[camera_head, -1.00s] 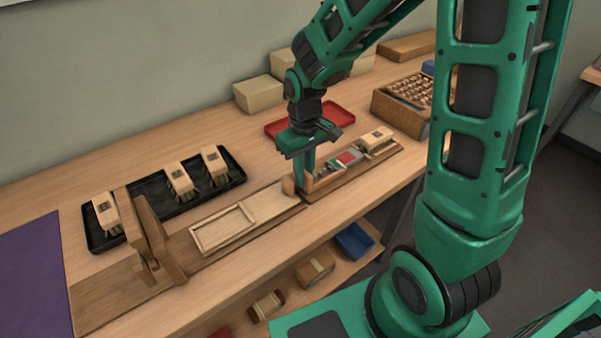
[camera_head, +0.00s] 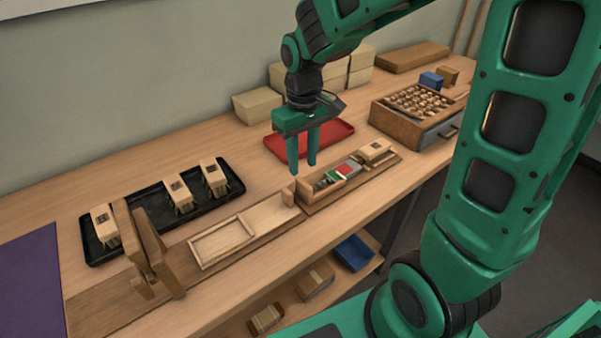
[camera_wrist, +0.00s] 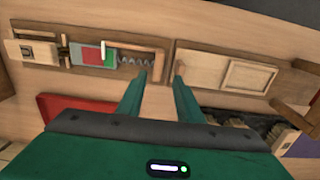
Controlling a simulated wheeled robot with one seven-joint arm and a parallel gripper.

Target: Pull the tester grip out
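The tester (camera_head: 323,190) is a long wooden housing with a coil spring and a green and red scale, in the middle of the bench. Its grip (camera_head: 288,197) is a small upright wooden piece at the housing's left end. In the wrist view the grip (camera_wrist: 158,66) shows between and beyond my fingertips. My gripper (camera_head: 302,168) is above and behind the tester, pointing down, with its two green fingers apart and nothing between them. The wrist view also shows the spring (camera_wrist: 135,61) and a white pointer (camera_wrist: 101,48) by the green zone.
A brush block (camera_head: 376,151) sits at the tester's right end. A wooden frame fixture (camera_head: 222,243) and a hinged wooden clamp (camera_head: 150,250) stand to the left. A black tray (camera_head: 98,250) holds brushes. A red tray (camera_head: 335,130) lies behind my gripper. A box with a drawer (camera_head: 437,133) is right.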

